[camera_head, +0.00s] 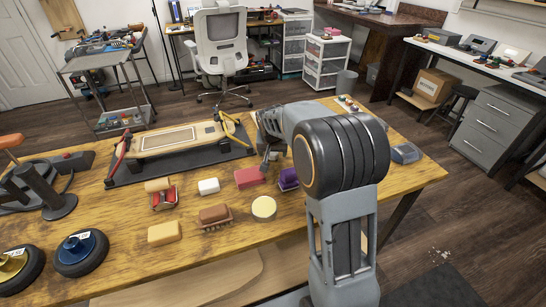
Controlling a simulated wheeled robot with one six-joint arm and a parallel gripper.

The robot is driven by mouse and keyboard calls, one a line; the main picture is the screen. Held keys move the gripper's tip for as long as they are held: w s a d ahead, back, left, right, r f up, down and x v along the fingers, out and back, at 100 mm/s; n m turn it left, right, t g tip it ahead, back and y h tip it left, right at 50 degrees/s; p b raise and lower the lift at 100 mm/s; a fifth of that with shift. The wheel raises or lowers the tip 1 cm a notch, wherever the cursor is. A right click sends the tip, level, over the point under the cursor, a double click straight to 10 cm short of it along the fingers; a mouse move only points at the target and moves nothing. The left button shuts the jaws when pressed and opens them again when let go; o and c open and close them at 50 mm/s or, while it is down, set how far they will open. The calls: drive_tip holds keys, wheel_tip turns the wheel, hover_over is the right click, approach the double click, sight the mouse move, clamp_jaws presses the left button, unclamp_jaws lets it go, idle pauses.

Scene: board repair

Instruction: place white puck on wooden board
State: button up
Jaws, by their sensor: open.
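A round, cream-white puck (263,207) lies flat on the table in front of my arm. A smaller white block with rounded edges (208,186) lies to its left and farther back. The light wooden board (212,132) has a pale rectangular panel in its middle and sits over a black mat at the back of the table. My gripper (266,161) is partly hidden behind my own arm. It is open, behind the puck and to the right of the board, and I see nothing between its fingers.
Around the puck are a red block (249,177), a purple item (288,178), a brown brush (215,215), a yellow block (164,233) and a red-and-wood tool (161,193). Bare tabletop (120,210) shows at left.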

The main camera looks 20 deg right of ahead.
drive_tip(key=shift+w+d+f, duration=0.1)
drive_tip(key=shift+w+f, duration=0.05)
drive_tip(key=shift+f, duration=0.3)
drive_tip(key=shift+c, duration=0.5)
drive_tip(key=c, duration=1)
drive_tip(key=shift+r, duration=0.1)
